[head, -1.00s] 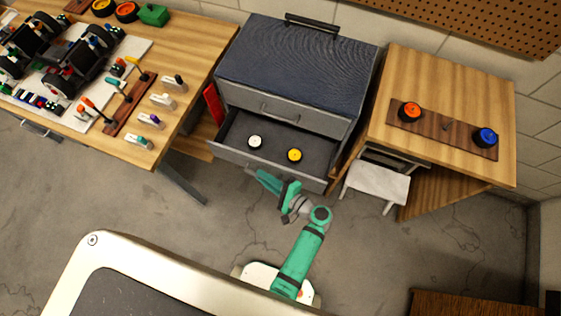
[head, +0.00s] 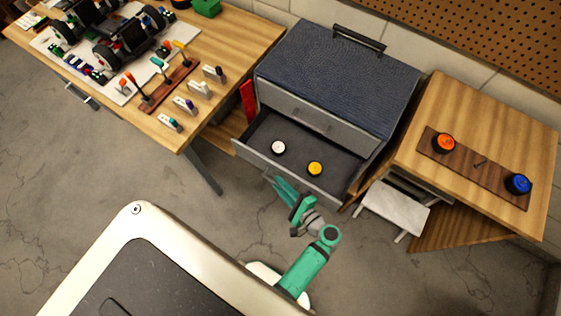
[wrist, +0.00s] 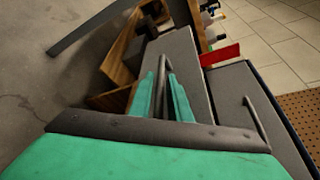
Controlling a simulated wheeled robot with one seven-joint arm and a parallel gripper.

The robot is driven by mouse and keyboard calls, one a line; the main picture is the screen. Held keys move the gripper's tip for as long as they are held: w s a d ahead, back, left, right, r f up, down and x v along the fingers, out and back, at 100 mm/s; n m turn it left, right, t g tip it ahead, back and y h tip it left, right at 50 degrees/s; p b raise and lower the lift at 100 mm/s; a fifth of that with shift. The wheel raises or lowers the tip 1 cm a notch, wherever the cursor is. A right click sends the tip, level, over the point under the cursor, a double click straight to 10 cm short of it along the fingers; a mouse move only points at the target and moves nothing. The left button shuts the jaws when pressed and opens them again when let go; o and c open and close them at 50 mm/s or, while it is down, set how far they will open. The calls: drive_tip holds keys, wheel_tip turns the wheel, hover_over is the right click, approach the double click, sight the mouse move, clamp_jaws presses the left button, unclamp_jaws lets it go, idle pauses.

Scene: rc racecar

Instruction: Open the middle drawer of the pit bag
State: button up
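The pit bag is a dark blue-grey cabinet (head: 340,75) with a black top handle. A closed drawer (head: 315,120) with a bar handle sits above a drawer that is pulled out (head: 335,165). The open drawer holds a white wheel (head: 278,147) and a yellow wheel (head: 315,169). My teal gripper (head: 279,184) is at this drawer's front face. In the wrist view my gripper's fingers (wrist: 161,90) stand on either side of the drawer's dark bar handle (wrist: 162,72), with gaps visible, so they look open around it. Anything below the open drawer is hidden.
A wooden workbench (head: 235,45) with a car and tools stands at left. A wooden table (head: 460,110) with an orange wheel and a blue wheel stands at right, a white stool (head: 395,205) before it. Floor (head: 130,160) is clear at left.

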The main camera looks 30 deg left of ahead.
drive_tip(key=v, duration=1)
drive_tip(key=shift+d, duration=0.3)
drive_tip(key=shift+s, duration=0.15)
drive_tip(key=s+d+f+t+h, duration=0.1)
drive_tip(key=s+d+f+h, duration=0.1)
drive_tip(key=s+f+h, duration=0.45)
drive_tip(key=s+d+n+t+h, duration=0.2)
drive_tip(key=s+d+h, duration=0.1)
drive_tip(key=d+h, duration=0.2)
wheel_tip(320, 180, up, 28)
drive_tip(key=s+d+n+t+h, duration=0.1)
drive_tip(key=s+n+t+h, duration=0.2)
drive_tip(key=n+t, duration=0.4)
drive_tip(key=shift+d+f+n, duration=0.2)
drive_tip(key=shift+n, duration=0.3)
